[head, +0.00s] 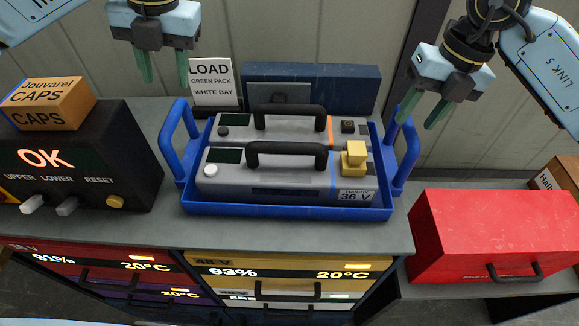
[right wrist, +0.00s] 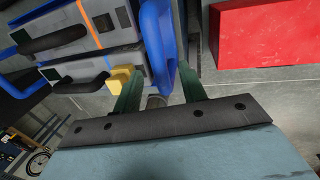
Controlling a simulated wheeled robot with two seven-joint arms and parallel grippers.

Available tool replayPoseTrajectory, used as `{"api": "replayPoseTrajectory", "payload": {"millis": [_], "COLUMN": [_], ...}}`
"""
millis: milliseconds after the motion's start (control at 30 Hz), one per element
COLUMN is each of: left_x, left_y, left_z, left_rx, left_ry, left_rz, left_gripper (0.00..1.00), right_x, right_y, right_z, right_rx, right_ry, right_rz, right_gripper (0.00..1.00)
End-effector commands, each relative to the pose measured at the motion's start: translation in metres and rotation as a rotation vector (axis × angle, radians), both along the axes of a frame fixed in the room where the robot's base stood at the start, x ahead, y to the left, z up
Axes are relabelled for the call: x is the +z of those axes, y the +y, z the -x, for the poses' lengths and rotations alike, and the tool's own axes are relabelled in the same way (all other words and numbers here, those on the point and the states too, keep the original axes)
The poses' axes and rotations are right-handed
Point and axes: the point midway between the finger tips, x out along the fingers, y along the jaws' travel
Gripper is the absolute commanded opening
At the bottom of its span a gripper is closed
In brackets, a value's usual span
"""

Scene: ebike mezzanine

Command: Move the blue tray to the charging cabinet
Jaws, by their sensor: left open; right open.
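The blue tray (head: 290,209) sits on the grey top of the charging cabinet (head: 290,264). It has an upright loop handle at each end. Two grey battery packs (head: 268,178) with black handles lie in it, and a yellow block (head: 354,158) is on the nearer pack. My left gripper (head: 166,68) is open and empty, above and behind the tray's left handle (head: 180,135). My right gripper (head: 423,110) is open near the top of the right handle (head: 407,150).
A black box reading OK (head: 75,155) with switches stands left, with a CAPS carton (head: 48,103) on it. A LOAD sign (head: 212,84) and a dark blue case (head: 345,88) stand behind the tray. A red box (head: 495,236) is at right. Drawers show percentages and temperatures.

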Motion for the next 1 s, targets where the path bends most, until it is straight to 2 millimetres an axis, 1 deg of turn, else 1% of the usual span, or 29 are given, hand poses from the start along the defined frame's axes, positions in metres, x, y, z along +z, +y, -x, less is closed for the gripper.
{"api": "replayPoseTrajectory", "payload": {"millis": [33,200,300,400,567,1000], "left_x": [0.000,0.000,0.000,0.000,0.000,0.000], "left_y": [0.000,0.000,0.000,0.000,0.000,0.000], "left_z": [0.000,0.000,0.000,0.000,0.000,0.000], "left_rx": [0.000,0.000,0.000,0.000,0.000,0.000], "left_ry": [0.000,0.000,0.000,0.000,0.000,0.000], "left_rz": [0.000,0.000,0.000,0.000,0.000,0.000], "left_gripper": [0.41,0.41,0.41,0.41,0.41,0.41], "right_x": [0.013,0.048,0.064,0.074,0.081,0.081], "right_y": [-0.003,-0.010,-0.013,-0.015,-0.016,-0.016], "right_z": [-0.001,-0.002,-0.002,-0.002,-0.002,-0.002], "right_rx": [-0.001,-0.002,-0.002,-0.002,-0.001,-0.001], "right_ry": [-0.005,-0.003,-0.002,0.000,0.001,0.002], "right_rz": [0.000,0.000,-0.001,0.001,0.000,0.000], "right_gripper": [0.41,0.41,0.41,0.41,0.41,0.41]}}
